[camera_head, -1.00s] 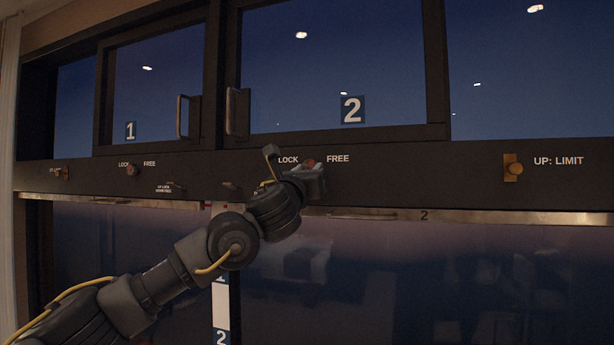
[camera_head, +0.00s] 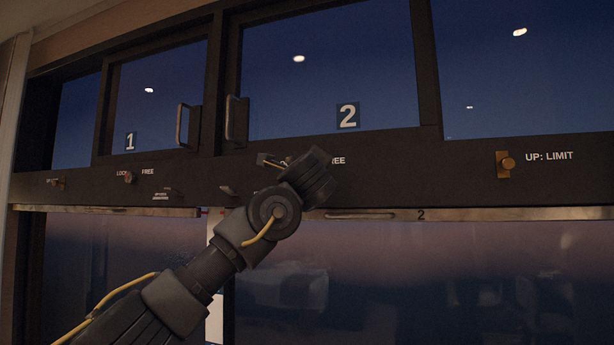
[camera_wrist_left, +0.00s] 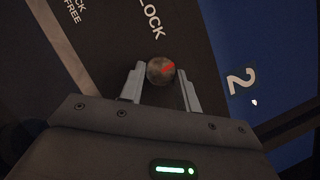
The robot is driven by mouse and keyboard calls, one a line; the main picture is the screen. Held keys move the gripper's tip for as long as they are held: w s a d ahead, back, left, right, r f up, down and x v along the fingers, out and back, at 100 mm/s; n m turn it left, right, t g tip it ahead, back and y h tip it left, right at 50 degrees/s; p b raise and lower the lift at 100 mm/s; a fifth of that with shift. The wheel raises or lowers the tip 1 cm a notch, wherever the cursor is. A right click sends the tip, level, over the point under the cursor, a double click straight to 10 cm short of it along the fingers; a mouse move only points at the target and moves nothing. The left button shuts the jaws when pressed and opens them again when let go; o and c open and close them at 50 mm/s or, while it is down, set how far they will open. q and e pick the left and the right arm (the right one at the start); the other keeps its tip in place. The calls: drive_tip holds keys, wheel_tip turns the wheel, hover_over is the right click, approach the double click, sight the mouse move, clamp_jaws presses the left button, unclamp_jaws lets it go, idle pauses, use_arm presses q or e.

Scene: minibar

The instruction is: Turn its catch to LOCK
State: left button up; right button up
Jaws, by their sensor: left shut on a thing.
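The catch of door 2 is a round knob with a red mark (camera_wrist_left: 161,70), seen in the left wrist view just below the word LOCK. The red mark points to the right and slightly up in that picture. My left gripper (camera_wrist_left: 160,74) has one finger on each side of the knob and is shut on it. In the head view my left wrist covers the knob, the fingers and the LOCK label; only the end of FREE shows beside it. The sliding window with the number 2 (camera_head: 347,116) is above. My right gripper is not in view.
A dark rail carries a second knob (camera_head: 129,177) for door 1, small levers and a brass stop (camera_head: 505,164) by UP: LIMIT. Upright handles (camera_head: 236,119) stand out above my wrist. A metal strip with a handle (camera_head: 360,215) runs below.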

use_arm(q)
drive_tip(key=shift+d+r+n+g+y+p, duration=0.15)
drive_tip(key=shift+n+g+p, duration=0.25)
drive_tip(key=shift+n, duration=0.85)
drive_tip(key=shift+a+r+n+g+y+p, duration=0.1)
drive_tip(key=shift+n+g+y+p, duration=0.15)
drive_tip(key=shift+n+g, duration=0.65)
drive_tip(key=shift+d+r+n+g+y+p, duration=0.1)
drive_tip(key=shift+n+y+p, duration=0.2)
drive_tip(key=shift+n, duration=1.25)
drive_tip(key=o, duration=1)
drive_tip(key=shift+h, duration=0.3)
drive_tip(key=shift+c, duration=0.2)
